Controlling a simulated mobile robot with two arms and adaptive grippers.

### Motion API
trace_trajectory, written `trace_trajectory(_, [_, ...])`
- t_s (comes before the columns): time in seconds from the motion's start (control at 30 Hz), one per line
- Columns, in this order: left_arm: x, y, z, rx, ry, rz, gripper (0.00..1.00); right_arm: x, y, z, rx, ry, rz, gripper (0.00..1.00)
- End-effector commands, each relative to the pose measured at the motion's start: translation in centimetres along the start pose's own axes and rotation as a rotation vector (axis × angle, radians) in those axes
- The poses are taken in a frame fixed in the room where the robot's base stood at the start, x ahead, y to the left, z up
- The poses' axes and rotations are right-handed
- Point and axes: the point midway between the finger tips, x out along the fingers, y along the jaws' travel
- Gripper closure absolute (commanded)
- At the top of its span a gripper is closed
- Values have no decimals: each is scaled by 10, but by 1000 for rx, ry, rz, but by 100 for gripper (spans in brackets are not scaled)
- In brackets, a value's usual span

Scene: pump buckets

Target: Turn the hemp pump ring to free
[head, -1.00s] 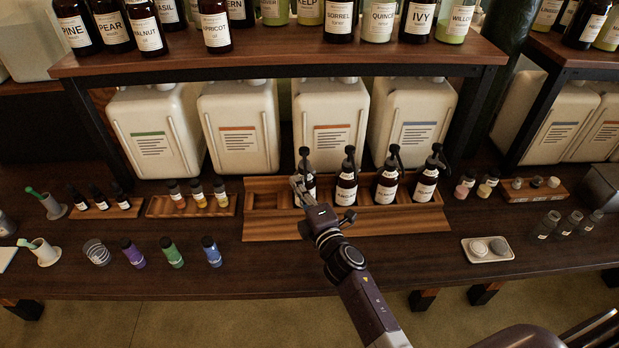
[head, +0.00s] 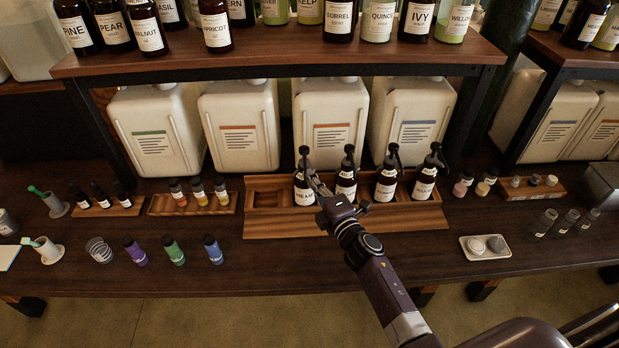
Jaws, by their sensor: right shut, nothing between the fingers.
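Several dark pump bottles with black pump heads stand upright in a row in a wooden tray (head: 268,222). The leftmost bottle (head: 303,192) has a white label, too small to read surely; I cannot tell which bottle is the hemp one. The second bottle (head: 346,178) stands just right of it. My right gripper (head: 313,181) is shut and empty, its fingertips at the right side of the leftmost bottle, below its pump head. I cannot tell whether they touch it. The pump rings are too small to show their setting. My left gripper is not in view.
A shelf (head: 270,62) with labelled bottles overhangs large white canisters (head: 238,125) behind the tray. Small coloured bottles (head: 173,250) stand at the front left. A small dish (head: 468,250) with two round pieces lies at the right. The table front between them is fairly clear.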

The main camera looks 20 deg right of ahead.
Motion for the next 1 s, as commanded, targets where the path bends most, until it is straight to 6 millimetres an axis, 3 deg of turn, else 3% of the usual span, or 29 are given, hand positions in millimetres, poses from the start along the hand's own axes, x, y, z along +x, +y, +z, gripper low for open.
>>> trace_trajectory(0.63, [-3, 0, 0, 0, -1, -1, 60, -1, 0, 8, -3, 103, -2, 100])
trace_trajectory(1.0, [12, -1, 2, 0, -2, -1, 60, 0, -3, 24, -7, 311, -2, 100])
